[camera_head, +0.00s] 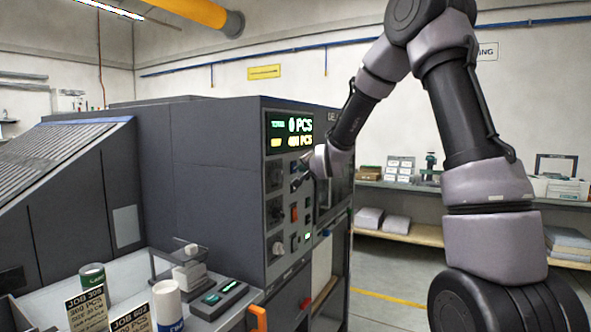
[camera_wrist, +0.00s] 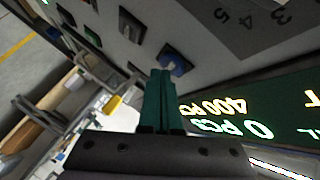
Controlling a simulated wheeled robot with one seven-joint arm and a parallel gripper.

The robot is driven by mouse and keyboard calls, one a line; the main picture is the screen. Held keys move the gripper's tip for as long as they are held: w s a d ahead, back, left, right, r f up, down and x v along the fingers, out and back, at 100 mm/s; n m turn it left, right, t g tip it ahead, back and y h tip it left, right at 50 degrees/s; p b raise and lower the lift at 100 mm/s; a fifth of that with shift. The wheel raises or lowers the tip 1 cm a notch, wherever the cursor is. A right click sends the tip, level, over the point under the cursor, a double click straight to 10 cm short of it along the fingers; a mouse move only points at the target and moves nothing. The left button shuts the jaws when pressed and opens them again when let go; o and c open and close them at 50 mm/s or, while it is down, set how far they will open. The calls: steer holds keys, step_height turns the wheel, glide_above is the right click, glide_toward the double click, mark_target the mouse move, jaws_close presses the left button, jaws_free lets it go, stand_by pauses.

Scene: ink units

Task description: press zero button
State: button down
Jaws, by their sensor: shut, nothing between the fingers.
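My gripper (camera_wrist: 163,76) is shut and empty, its dark green fingers side by side. In the wrist view its tips are beside a blue button (camera_wrist: 178,65) in a dark square surround, partly overlapping it in the picture. I cannot tell whether they touch, nor read a label naming it zero. In the head view my gripper (camera_head: 303,176) is at the upper part of the grey machine's control panel (camera_head: 281,215), hiding some controls. The lit display (camera_head: 289,132) above it reads 0 PCS over 400 PCS; it also shows in the wrist view (camera_wrist: 230,115).
A numbered plate (camera_wrist: 250,25) lies beyond the blue button. A tray with cans and job cards (camera_head: 88,307) stands front left. Shelves (camera_head: 400,235) line the back wall.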

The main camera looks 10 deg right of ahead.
steer(key=shift+s+d, duration=0.25)
steer(key=shift+d, duration=0.1)
steer(key=shift+s+d, duration=0.75)
steer(key=shift+d, duration=0.25)
steer(key=shift+s+d, duration=0.7)
steer(key=shift+d, duration=0.3)
